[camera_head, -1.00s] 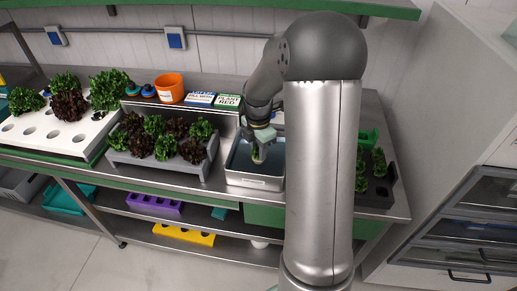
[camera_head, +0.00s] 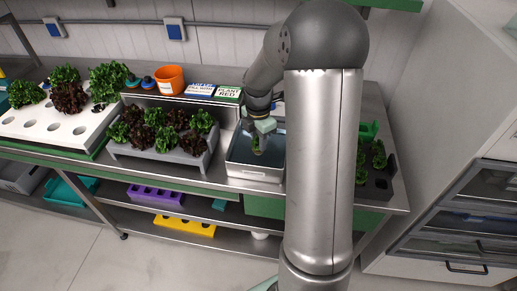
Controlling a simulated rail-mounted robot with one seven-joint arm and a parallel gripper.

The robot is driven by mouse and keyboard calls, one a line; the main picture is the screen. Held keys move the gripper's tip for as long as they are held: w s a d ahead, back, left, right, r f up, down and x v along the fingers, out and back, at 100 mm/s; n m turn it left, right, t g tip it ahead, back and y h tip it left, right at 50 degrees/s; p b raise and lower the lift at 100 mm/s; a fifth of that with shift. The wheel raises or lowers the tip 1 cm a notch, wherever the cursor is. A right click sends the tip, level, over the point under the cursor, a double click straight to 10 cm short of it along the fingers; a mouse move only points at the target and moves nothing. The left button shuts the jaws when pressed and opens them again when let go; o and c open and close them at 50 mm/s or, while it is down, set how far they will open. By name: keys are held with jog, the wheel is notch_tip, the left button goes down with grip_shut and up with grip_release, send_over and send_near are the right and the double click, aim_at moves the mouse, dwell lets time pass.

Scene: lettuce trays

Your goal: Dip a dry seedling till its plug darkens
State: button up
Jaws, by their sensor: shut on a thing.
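My gripper (camera_head: 262,131) is over the metal basin (camera_head: 254,174), shut on a small green seedling (camera_head: 259,145). The seedling hangs below the fingers, inside the basin's outline. Its plug is small and dim, so I cannot tell its shade or whether it touches the water (camera_head: 241,151). More small seedlings (camera_head: 379,156) stand in a dark tray (camera_head: 378,187) to the right, partly hidden behind my arm.
A grey trough (camera_head: 160,164) of green and red lettuces stands left of the basin. Further left is a white holed board (camera_head: 40,127) with lettuces. An orange pot (camera_head: 170,79) and sign cards (camera_head: 228,94) stand behind. My arm blocks the bench's right part.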

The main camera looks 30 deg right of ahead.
jog(key=shift+r+p, duration=2.8)
jog(key=shift+r, duration=1.2)
jog(key=shift+f, duration=0.1)
